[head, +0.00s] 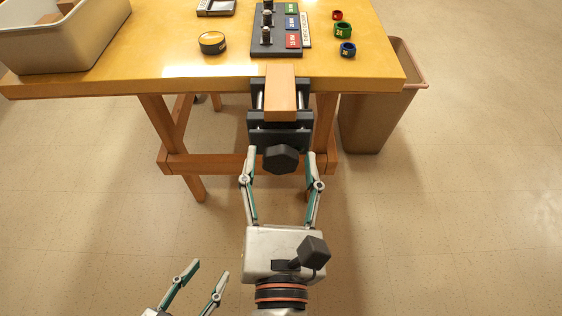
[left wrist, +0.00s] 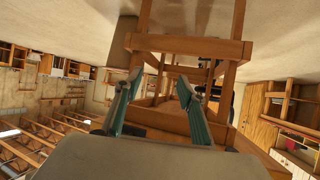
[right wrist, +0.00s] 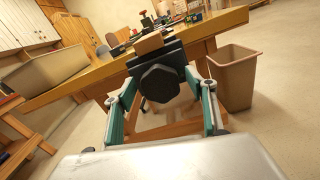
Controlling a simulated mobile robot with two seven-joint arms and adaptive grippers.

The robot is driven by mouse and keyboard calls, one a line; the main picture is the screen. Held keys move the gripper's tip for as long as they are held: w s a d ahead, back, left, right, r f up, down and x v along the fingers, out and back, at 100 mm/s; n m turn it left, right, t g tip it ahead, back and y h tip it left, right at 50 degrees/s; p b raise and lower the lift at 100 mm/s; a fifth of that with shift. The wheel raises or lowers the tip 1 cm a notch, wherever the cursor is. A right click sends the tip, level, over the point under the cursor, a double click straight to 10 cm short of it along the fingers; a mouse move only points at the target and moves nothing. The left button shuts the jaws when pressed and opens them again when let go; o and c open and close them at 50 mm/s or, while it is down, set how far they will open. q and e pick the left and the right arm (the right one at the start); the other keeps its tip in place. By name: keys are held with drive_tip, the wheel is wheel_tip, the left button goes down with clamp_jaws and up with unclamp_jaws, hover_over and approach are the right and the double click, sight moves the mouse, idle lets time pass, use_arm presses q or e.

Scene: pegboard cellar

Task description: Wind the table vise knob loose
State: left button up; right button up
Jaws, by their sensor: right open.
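A dark grey vise (head: 263,117) is fixed to the front edge of the yellow table, with a wooden block (head: 281,92) between its jaws. Its dark faceted knob (head: 281,159) faces me, and it shows large in the right wrist view (right wrist: 160,83). My right gripper (head: 279,156) is open, with one finger on each side of the knob; I cannot tell whether either finger touches it. My left gripper (head: 207,268) is open and empty, low at the bottom of the head view and away from the vise. The vise's screw is hidden behind the knob.
The yellow table (head: 140,78) carries a grey bin (head: 65,40), a round tin (head: 212,42), a dark board with pegs (head: 262,46) and several coloured rings (head: 344,30). A tan waste bin (head: 372,120) stands right of the table legs. The floor in front is clear.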

use_arm(q)
drive_tip(key=shift+w, duration=0.1)
use_arm(e)
drive_tip(key=c, duration=1.1)
drive_tip(key=shift+r+n+p, duration=0.25)
drive_tip(key=shift+n+p, duration=0.15)
drive_tip(key=shift+p, duration=0.05)
drive_tip(key=shift+n+p, duration=0.3)
drive_tip(key=shift+n, duration=0.1)
drive_tip(key=shift+a+f+n, duration=0.1)
drive_tip(key=shift+f+n, duration=0.15)
drive_tip(key=shift+n, duration=0.05)
drive_tip(key=o, duration=1.1)
drive_tip(key=shift+s, duration=0.15)
use_arm(q)
drive_tip(key=shift+s+a+f+m+y, duration=0.15)
drive_tip(key=shift+a+f, duration=0.05)
drive_tip(key=shift+a, duration=0.2)
drive_tip(key=shift+s+a+f+m+y, duration=0.15)
drive_tip(key=shift+a+f, duration=0.05)
drive_tip(key=shift+a, duration=0.15)
use_arm(e)
drive_tip(key=s, duration=0.7)
drive_tip(key=shift+s, duration=0.15)
